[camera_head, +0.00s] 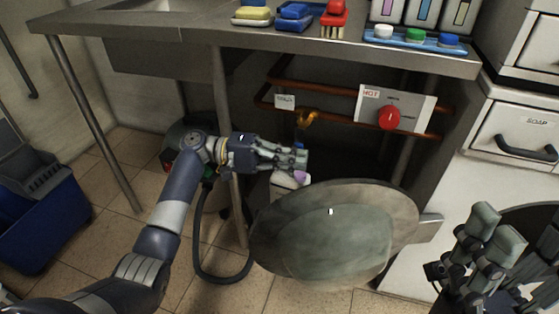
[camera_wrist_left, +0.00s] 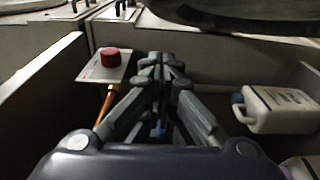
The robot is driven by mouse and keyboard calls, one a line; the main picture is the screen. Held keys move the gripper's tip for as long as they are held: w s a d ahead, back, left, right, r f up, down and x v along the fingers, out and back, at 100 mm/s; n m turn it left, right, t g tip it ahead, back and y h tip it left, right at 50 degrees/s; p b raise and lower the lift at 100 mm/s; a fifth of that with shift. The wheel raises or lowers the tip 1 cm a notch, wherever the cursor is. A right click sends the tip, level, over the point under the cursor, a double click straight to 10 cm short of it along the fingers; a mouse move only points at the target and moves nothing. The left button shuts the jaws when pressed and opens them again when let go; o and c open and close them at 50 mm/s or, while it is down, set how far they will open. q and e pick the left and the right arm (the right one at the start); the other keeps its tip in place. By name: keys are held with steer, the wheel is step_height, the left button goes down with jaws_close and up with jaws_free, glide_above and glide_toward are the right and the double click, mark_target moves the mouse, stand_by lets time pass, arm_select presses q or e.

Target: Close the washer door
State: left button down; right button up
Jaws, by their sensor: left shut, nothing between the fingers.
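The washer door (camera_head: 335,235) is a round grey disc with a bulging glass. It stands open, swung out to the left of the white washer (camera_head: 440,215), whose dark round opening shows partly at the right edge. My left gripper (camera_head: 303,158) is shut and empty, under the counter, above and behind the door's upper left rim in the head view. I see no clear contact with the door. In the left wrist view the gripper (camera_wrist_left: 160,62) points ahead, and a dark curved rim (camera_wrist_left: 245,18), likely the door, crosses the top right. My right gripper (camera_head: 483,242) is before the washer; its jaw opening is unclear.
A steel counter (camera_head: 180,27) with brushes and bottles runs overhead. Beneath are copper pipes, a red knob (camera_head: 389,118) and a white bottle (camera_wrist_left: 283,108). A counter leg (camera_head: 228,130) stands by my left wrist. A blue bucket (camera_head: 40,215) is at left; floor between is mostly clear.

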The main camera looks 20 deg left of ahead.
arm_select(q)
steer(key=s+d+b, duration=0.1)
steer(key=s+d, duration=0.2)
steer(key=d, duration=0.2)
steer(key=shift+s, duration=0.15)
steer(key=shift+d, duration=0.1)
stand_by(0.4)
